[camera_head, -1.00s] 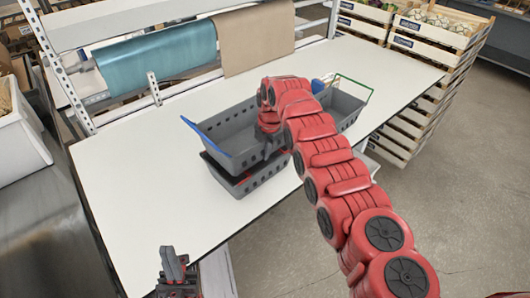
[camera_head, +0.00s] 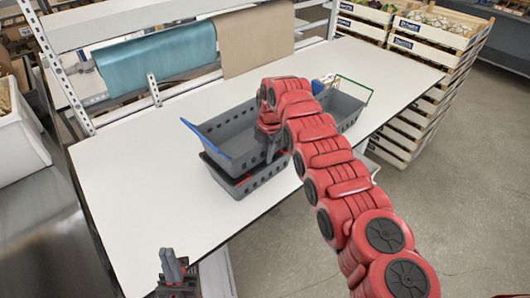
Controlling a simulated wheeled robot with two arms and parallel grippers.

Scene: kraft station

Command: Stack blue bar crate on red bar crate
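The blue bar crate (camera_head: 238,131) is a dark grey perforated basket with a blue bar along its left end. It sits on top of the red bar crate (camera_head: 243,184), a similar grey basket whose red bar shows only in part below it. The upper crate looks slightly offset; full seating is hard to judge. My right gripper (camera_head: 271,150) is at the right end of the blue bar crate, partly hidden by my red arm, so its finger gap is unclear. My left gripper (camera_head: 173,266) is low at the table's front edge, away from both crates, its fingers close together.
A grey crate with a green bar (camera_head: 348,108) stands on the white table (camera_head: 130,185) behind my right arm, with small items in it. Wooden produce crates (camera_head: 428,42) are stacked at the right. The table's left part is clear.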

